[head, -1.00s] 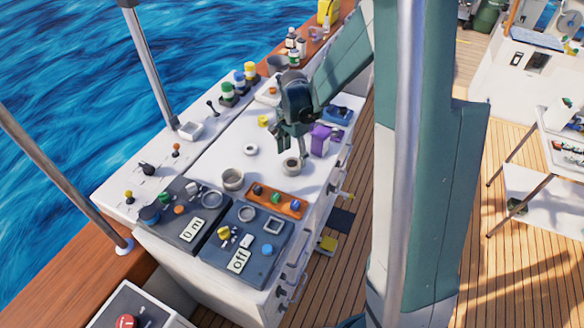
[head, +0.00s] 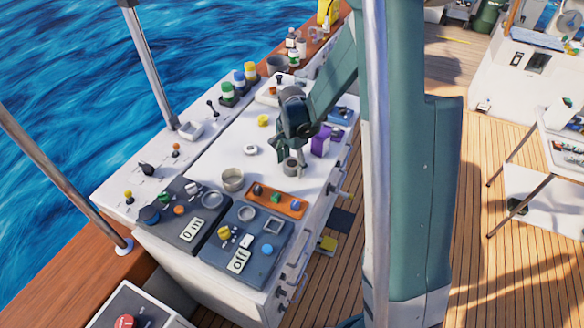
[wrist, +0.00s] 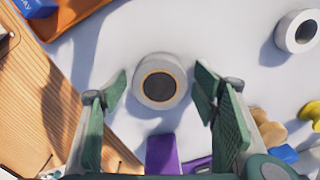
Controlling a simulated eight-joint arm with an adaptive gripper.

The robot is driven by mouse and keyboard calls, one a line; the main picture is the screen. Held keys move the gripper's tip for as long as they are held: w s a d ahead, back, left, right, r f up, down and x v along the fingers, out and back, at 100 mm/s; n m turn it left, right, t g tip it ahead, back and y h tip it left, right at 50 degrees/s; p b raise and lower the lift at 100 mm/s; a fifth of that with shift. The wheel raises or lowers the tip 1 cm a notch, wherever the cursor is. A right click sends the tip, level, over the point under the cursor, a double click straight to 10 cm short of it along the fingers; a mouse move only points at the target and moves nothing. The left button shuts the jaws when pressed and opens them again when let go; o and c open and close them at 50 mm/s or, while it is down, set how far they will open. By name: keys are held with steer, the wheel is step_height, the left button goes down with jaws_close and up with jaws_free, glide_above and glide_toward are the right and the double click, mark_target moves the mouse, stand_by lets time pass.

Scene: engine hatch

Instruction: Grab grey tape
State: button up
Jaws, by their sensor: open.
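The grey tape (head: 291,168) is a short roll lying flat on the white worktop. In the wrist view the grey tape (wrist: 160,80) shows a brown core, and it sits between and just ahead of my spread fingers. My gripper (head: 290,168) is open, pointing down over the roll, with its fingers to either side of it. In the wrist view my gripper (wrist: 160,82) shows green pads with gaps between them and the roll. Whether a pad touches the roll is not clear in the head view.
A white roll (head: 250,150) lies to the left, also in the wrist view (wrist: 298,32). A purple box (head: 320,140) stands close on the right. A grey cup (head: 232,180), an orange tray (head: 275,200) and control panels are nearer. The worktop's right edge is close.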

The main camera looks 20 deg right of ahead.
mark_target(292, 163)
steer(key=shift+c, duration=0.3)
steer(key=c, duration=0.9)
steer(key=shift+r, duration=0.15)
steer(key=shift+c, duration=0.4)
steer(key=shift+r, duration=4.85)
